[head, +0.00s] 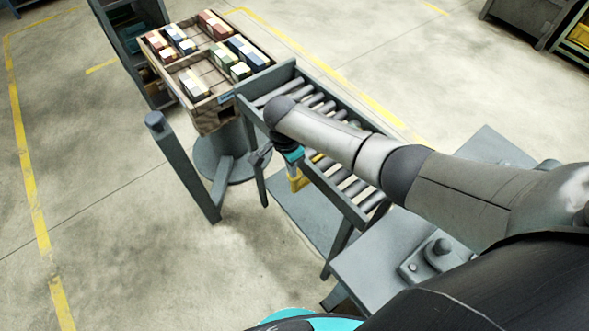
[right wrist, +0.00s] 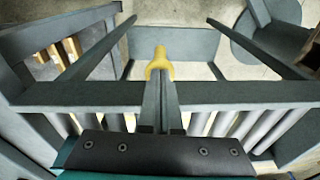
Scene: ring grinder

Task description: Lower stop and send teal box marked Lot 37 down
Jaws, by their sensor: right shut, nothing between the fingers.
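My right gripper (right wrist: 160,84) is shut and empty. In the right wrist view its fingertips meet just short of a yellow knob (right wrist: 159,62), and I cannot tell whether they touch. In the head view the right gripper (head: 289,156) is at the near side rail of the roller conveyor (head: 343,180), partly hidden by my arm. A yellow piece (head: 298,181) shows just below it. Several small boxes sit in a wooden tray (head: 208,112) beyond the conveyor's far end. Some look green or teal (head: 224,54), but their markings are too small to read. My left gripper is not in view.
The tray is on a round-based pedestal (head: 205,160). A grey post (head: 184,165) stands left of the conveyor. A grey table (head: 365,262) with a dark button knob (head: 438,247) is at the near end. A shelf (head: 132,40) stands behind the tray. Floor at left is clear.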

